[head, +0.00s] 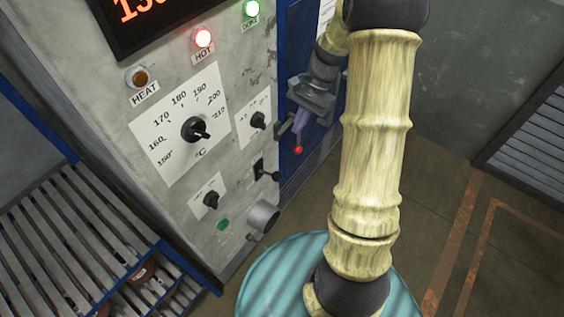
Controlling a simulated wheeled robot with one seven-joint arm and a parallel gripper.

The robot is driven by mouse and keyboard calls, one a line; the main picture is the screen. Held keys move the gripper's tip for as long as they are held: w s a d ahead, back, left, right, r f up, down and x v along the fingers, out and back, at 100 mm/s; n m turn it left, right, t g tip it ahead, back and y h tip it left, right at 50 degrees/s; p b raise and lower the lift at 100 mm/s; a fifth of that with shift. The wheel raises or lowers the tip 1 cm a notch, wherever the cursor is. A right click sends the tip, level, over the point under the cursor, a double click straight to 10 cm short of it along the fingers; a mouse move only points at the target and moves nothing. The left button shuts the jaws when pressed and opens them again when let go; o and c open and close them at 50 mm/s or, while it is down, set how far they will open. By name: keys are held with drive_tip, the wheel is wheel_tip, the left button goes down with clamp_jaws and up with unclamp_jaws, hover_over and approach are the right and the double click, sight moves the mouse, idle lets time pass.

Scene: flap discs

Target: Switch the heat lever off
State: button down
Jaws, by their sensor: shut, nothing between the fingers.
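A small black lever (265,171) with a round black tip sticks out to the right from a dark slot low on the grey control panel (225,150). No label on it can be read. A red ball-ended part (298,149) shows just below my gripper, by the panel's right edge; I cannot tell what it belongs to. My gripper (299,126) is shut and empty, pointing down, above and to the right of the black lever and apart from it. Its fingertips are small and partly unclear. The amber HEAT lamp (137,77) looks dark.
The red HOT lamp (204,37) and a green lamp (251,9) glow. A large temperature dial (196,129) and smaller knobs (211,199) stick out nearby. A grey cylinder (263,217) juts out below the lever. A slatted rack (60,235) stands left; floor at right is clear.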

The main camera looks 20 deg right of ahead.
sight(278, 173)
drive_tip(key=p+x, duration=0.4)
drive_tip(key=x, duration=1)
drive_tip(key=shift+p, duration=0.4)
